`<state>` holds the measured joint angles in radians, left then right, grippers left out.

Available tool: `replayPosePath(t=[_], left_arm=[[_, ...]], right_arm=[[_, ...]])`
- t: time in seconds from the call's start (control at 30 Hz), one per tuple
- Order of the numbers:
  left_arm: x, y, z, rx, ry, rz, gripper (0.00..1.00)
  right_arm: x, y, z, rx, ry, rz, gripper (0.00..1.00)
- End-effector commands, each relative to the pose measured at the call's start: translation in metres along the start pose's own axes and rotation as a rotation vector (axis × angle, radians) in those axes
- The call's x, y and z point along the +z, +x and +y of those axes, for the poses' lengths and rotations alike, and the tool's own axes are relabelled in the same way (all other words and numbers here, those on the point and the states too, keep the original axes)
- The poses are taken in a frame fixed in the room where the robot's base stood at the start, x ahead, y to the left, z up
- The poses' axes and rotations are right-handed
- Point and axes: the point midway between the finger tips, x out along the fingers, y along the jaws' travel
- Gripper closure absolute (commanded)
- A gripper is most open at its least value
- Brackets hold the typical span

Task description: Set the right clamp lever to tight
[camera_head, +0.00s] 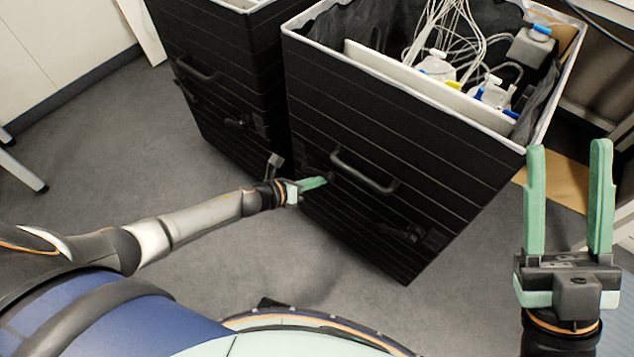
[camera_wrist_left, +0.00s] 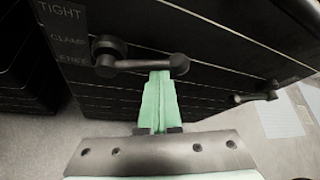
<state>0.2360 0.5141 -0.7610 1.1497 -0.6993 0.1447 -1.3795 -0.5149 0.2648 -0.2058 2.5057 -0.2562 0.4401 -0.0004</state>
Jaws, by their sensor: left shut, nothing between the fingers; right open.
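A dark clamp lever (camera_wrist_left: 140,65) is on the black box face in the left wrist view. Its round pivot is at the left, and its arm runs right to a knob, roughly level in that view. A label (camera_wrist_left: 60,32) left of it reads TIGHT, CLAMP and a dimmer lower word. My left gripper (camera_head: 318,182) is shut and empty by the front of the right black box (camera_head: 390,130). Its fingertips, also in the left wrist view (camera_wrist_left: 160,76), are just below the knob; I cannot tell whether they touch. My right gripper (camera_head: 568,150) is open and empty, right of the box.
The right box holds cables and small devices and has a bar handle (camera_head: 364,172) and a dark fitting (camera_head: 415,235) on its front. A second black box (camera_head: 215,60) stands close on its left. Grey floor (camera_head: 240,270) is clear in front.

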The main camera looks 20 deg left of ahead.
Motion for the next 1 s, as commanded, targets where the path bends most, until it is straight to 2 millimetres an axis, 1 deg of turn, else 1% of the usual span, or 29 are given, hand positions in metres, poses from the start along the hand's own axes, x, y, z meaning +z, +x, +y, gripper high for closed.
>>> replayPosePath(t=[0.3,0.77,0.87,1.0], left_arm=[[0.005,-0.002,0.000,-0.040,-0.067,-0.001,1.00],[0.004,-0.003,0.000,-0.042,-0.073,0.000,1.00],[0.003,-0.002,0.001,-0.042,-0.073,0.000,1.00],[-0.006,0.003,0.007,-0.041,-0.073,0.000,1.00]], right_arm=[[-0.003,0.000,0.000,-0.004,-0.001,0.016,0.50],[-0.004,0.002,-0.001,-0.012,-0.004,0.023,0.50],[-0.003,0.000,-0.002,-0.012,-0.003,0.023,0.50],[0.005,-0.008,-0.006,-0.008,0.009,0.021,0.50]])
